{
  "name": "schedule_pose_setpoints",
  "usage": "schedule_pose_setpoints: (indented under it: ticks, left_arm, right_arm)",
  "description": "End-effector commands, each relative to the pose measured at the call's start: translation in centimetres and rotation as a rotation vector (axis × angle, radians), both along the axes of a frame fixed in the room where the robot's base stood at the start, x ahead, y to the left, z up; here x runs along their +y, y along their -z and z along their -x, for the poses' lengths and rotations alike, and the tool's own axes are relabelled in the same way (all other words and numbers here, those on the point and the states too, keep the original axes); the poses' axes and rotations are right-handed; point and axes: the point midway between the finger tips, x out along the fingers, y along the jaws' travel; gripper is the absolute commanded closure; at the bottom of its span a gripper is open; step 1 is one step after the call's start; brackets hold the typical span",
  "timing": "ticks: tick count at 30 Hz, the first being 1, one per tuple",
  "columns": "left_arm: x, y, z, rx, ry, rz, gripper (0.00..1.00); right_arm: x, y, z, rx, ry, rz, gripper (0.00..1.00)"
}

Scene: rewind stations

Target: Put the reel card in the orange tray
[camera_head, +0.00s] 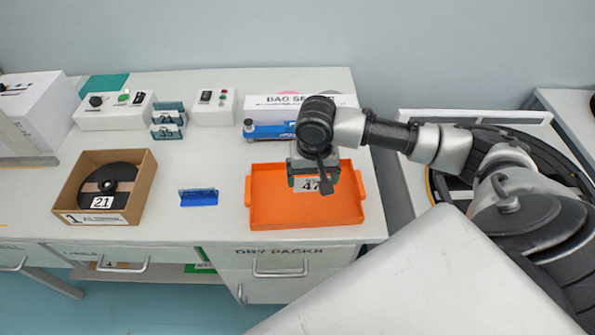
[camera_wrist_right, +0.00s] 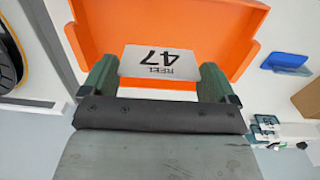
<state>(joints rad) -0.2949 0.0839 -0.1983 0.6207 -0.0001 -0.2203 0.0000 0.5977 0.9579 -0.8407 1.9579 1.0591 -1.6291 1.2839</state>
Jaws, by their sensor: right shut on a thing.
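The reel card (camera_head: 312,185), a white label reading 47, is between the fingers of my right gripper (camera_head: 316,177). In the right wrist view the card (camera_wrist_right: 158,62) shows "REEL 47" upside down, with a green finger of my right gripper (camera_wrist_right: 157,82) at each side. The orange tray (camera_head: 280,216) lies under the gripper on the right of the bench, and it also fills the top of the right wrist view (camera_wrist_right: 200,20). The gripper and card are over the tray's back half. How far the card is above its floor is hard to tell. My left gripper is not in view.
A cardboard box (camera_head: 141,205) with a black reel (camera_head: 109,178) marked 21 stands at the left. A small blue holder (camera_head: 198,196) sits between box and tray. Control boxes (camera_head: 214,106) and a bag sealer (camera_head: 280,104) line the back.

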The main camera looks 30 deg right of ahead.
Motion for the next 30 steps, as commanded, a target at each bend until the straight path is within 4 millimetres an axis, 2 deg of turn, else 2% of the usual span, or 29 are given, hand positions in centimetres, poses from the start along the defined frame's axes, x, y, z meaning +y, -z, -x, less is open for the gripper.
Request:
schedule_pose_setpoints:
  ticks: [3, 9, 14, 21, 30]
  left_arm:
    - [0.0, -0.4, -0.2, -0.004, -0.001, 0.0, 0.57]
    - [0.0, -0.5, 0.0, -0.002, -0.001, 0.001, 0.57]
    - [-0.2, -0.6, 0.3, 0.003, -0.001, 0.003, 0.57]
    - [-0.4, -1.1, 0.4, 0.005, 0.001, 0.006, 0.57]
    - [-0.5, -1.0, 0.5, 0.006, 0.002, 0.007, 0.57]
  right_arm:
    - [0.9, 1.5, -2.7, 0.0, 0.002, -0.001, 0.33]
    - [1.8, 3.3, -5.3, 0.0, 0.0, 0.001, 0.33]
    - [1.9, 4.2, -5.7, 0.002, 0.001, 0.001, 0.33]
    - [1.9, 7.3, -5.7, 0.001, -0.001, 0.002, 0.33]
    - [1.8, 7.7, -5.7, 0.0, -0.001, 0.002, 0.33]
